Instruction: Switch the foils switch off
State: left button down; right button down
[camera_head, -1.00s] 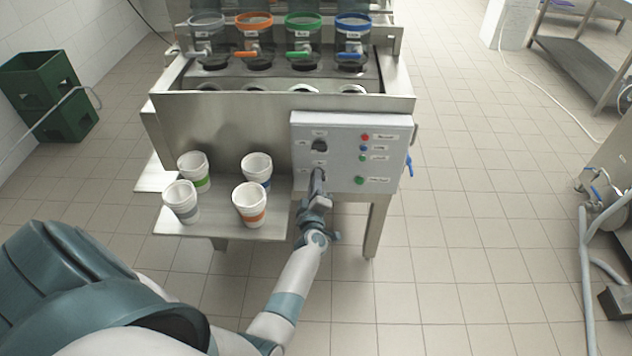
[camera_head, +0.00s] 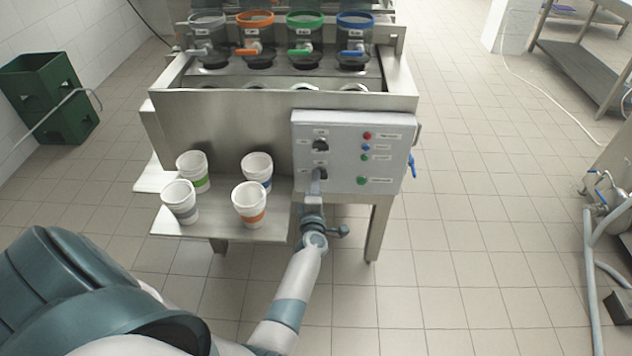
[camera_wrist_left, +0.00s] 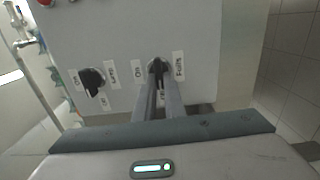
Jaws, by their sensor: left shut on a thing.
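The foils switch (camera_head: 321,173) is the lower black knob on the grey control panel (camera_head: 345,160). In the left wrist view the dark foils switch (camera_wrist_left: 157,67) sits between my finger ends, with a "Foils" label to its right and an "On" label to its left. An "Off" label just below it is partly hidden by the fingers. My left gripper (camera_head: 316,181) is shut on the switch, and its fingers (camera_wrist_left: 158,85) hide part of the knob. I cannot tell exactly where the knob points. My right gripper is not in view.
A second black knob (camera_head: 320,145), labelled "Cups", is above the foils switch. Indicator lights and buttons (camera_head: 366,147) are on the panel's right side. Several white cups (camera_head: 249,203) stand on the steel shelf left of my arm.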

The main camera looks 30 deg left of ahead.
pick_arm(q)
jog(key=shift+f, duration=0.1)
jog(key=c, duration=1.8)
grip_release()
jog(key=shift+c, duration=0.2)
